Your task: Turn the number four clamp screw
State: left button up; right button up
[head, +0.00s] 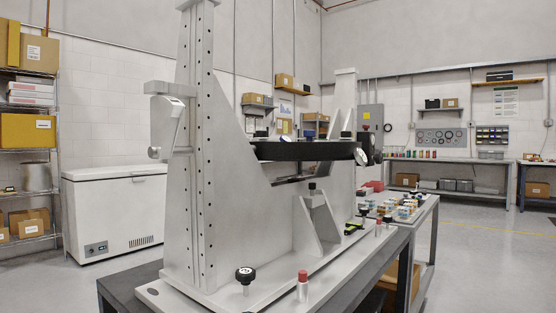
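A large grey mirror fixture (232,195) stands on a dark table (130,286), with a tall drilled upright on its left. A dark round disc (305,151) is held level in it. A black-knobbed screw (245,275) stands at the front of the base plate. A red-topped pin (303,285) stands to its right. A smaller black knob (312,188) sits on a bracket below the disc. No number four can be read on any screw, so I cannot tell which is the clamp screw. Neither of my grippers is in view.
A second table (428,210) with small coloured parts stands behind on the right. A white chest freezer (118,209) and a shelf of boxes (28,130) stand at left. A long workbench (455,162) lines the back wall. Open floor lies at right.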

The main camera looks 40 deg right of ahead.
aim_at(259, 134)
jog(key=i+j+z, duration=0.1)
jog(key=z, duration=0.3)
jog(key=j+z, duration=0.15)
jog(key=z, duration=0.2)
jog(key=i+j+z, duration=0.1)
jog(key=z, duration=0.3)
jog(key=j+z, duration=0.35)
jog(key=i+l, duration=0.05)
jog(key=l, duration=0.05)
